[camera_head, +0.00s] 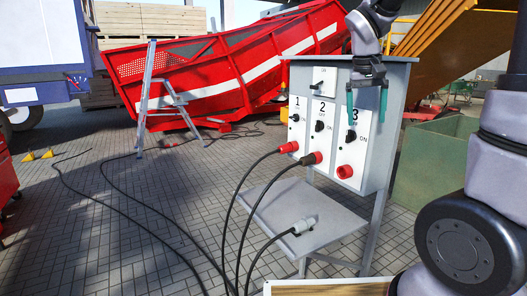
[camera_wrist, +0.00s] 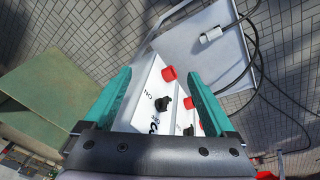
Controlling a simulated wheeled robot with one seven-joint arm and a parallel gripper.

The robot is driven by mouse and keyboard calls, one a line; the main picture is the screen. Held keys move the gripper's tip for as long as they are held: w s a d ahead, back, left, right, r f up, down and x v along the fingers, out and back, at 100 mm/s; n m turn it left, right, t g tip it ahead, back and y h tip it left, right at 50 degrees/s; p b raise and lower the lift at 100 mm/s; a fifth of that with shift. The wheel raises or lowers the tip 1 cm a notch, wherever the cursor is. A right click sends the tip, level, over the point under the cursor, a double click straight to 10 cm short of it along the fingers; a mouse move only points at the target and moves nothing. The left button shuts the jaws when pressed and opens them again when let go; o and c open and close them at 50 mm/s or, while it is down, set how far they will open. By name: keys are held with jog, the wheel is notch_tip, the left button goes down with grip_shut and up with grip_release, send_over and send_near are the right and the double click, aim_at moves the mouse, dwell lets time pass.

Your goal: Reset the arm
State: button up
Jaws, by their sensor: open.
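My gripper (camera_head: 367,100) is open and empty, pointing down in front of the upper right part of the electrical cabinet, near the number 3 panel (camera_head: 352,150). In the wrist view its two teal fingers (camera_wrist: 158,98) stand apart, with the white switch panels (camera_wrist: 148,88) behind them. Panels 1 and 2 have dark cables in their red sockets. The red socket (camera_head: 344,172) of panel 3 has no cable in it. A loose cable with a grey plug (camera_head: 305,225) lies on the cabinet's lower shelf (camera_head: 335,240); the plug also shows in the wrist view (camera_wrist: 211,35).
A grey cabinet frame (camera_head: 398,85) surrounds the panels. A green bin (camera_head: 432,165) stands to the right. A stepladder (camera_head: 160,95) and a red machine (camera_head: 215,75) stand behind. Cables run over the paved floor (camera_head: 110,220). A wooden board edge (camera_head: 330,288) is at the bottom.

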jog(key=s+a+r+m+t+y, duration=0.1)
jog(key=s+r+t+y, duration=0.1)
jog(key=s, duration=0.6)
jog(key=s+a+r+m+t+y, duration=0.1)
jog(key=s+a+r+t+y, duration=0.1)
jog(key=s, duration=0.5)
notch_tip(320, 180, up, 3)
jog(key=shift+s+f+t, duration=0.15)
jog(key=shift+s+t, duration=0.2)
jog(key=shift+t, duration=0.35)
